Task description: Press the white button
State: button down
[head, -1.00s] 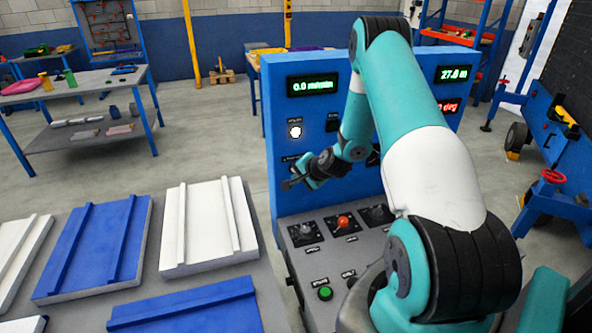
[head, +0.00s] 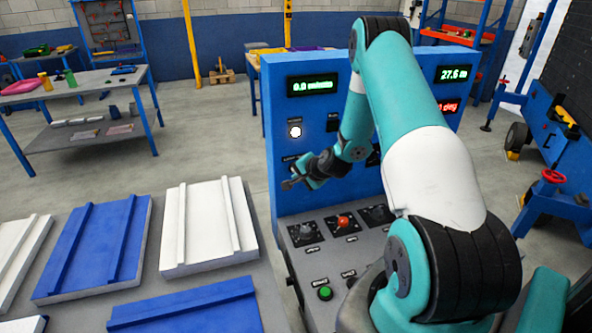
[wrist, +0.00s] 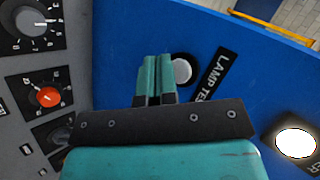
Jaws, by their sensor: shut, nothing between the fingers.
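A round whitish button (wrist: 182,71) sits on the blue panel beside a black label reading LAMP TEST, in the wrist view. My gripper (wrist: 157,58) is shut and empty, its teal fingertips just left of the button and overlapping its edge in the picture. I cannot tell whether they touch it. In the head view my gripper (head: 288,184) is in front of the lower left of the blue panel (head: 283,215), and I cannot make out that button there. A glowing white round lamp (head: 295,131) is higher on the panel; it also shows in the wrist view (wrist: 296,142).
A table with blue and white panels (head: 208,226) stands at the left. Digital displays (head: 312,86) are at the panel's top.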

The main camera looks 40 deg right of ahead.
jog(key=shift+w, duration=0.15)
jog(key=shift+w+d, duration=0.2)
jog(key=shift+w, duration=0.05)
jog(key=shift+w+d, duration=0.15)
jog(key=shift+w, duration=0.25)
dwell(0.9)
jog(key=shift+s, duration=0.1)
jog(key=shift+s+a+b, duration=0.35)
jog(key=shift+s, duration=0.35)
jog(key=s, duration=0.1)
jog(key=s+a, duration=0.1)
jog(key=s, duration=0.1)
jog(key=s+a+b, duration=0.1)
jog(key=shift+s+a, duration=0.1)
jog(key=shift+s, duration=0.15)
dwell(0.9)
